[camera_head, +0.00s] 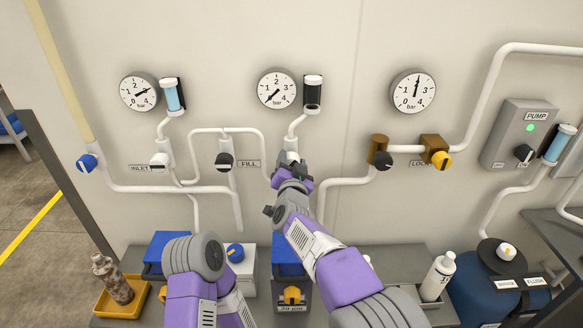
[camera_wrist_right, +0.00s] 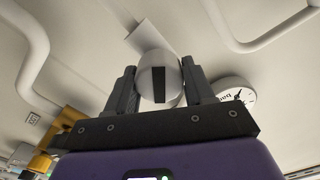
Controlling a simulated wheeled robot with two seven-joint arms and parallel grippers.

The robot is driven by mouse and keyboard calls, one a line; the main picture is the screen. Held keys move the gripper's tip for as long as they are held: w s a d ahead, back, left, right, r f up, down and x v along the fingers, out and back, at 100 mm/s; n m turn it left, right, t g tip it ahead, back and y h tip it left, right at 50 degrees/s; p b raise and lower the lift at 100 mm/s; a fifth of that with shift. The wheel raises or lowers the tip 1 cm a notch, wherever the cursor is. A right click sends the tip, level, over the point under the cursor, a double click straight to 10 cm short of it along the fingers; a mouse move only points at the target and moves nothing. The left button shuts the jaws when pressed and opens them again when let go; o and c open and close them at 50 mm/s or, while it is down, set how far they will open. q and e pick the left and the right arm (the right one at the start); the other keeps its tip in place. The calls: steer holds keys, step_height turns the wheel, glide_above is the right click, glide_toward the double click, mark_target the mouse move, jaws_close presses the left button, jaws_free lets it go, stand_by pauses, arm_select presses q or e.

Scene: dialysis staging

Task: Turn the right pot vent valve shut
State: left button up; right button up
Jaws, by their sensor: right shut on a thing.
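My right gripper (camera_head: 289,168) reaches up to the wall at a white valve on the pipe below the dark sight glass (camera_head: 313,92). In the right wrist view its two fingers (camera_wrist_right: 158,85) stand on either side of a round white knob (camera_wrist_right: 146,76) with a dark stripe, and are shut on it. The stripe runs roughly upright in that view. In the head view my gripper and wrist cover most of this valve, and no label for it shows. Of my left arm only purple and grey links show at the bottom; its gripper is out of view.
Close left are the black FILL knob (camera_head: 224,161) and white INLET knob (camera_head: 160,160). Gauges (camera_head: 277,89) hang above. Below, the bench holds a bottle (camera_head: 438,275) and a yellow tray (camera_head: 119,309).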

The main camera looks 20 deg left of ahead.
steer(key=m+b, duration=0.1)
steer(key=m, duration=0.1)
steer(key=m+b, duration=0.1)
steer(key=m, duration=0.2)
steer(key=shift+d+f+m+b, duration=0.15)
steer(key=shift+m+b, duration=1.2)
steer(key=shift+m, duration=1.25)
steer(key=o, duration=1)
steer(key=v, duration=0.7)
steer(key=shift+s+b, duration=0.25)
steer(key=shift+b, duration=0.1)
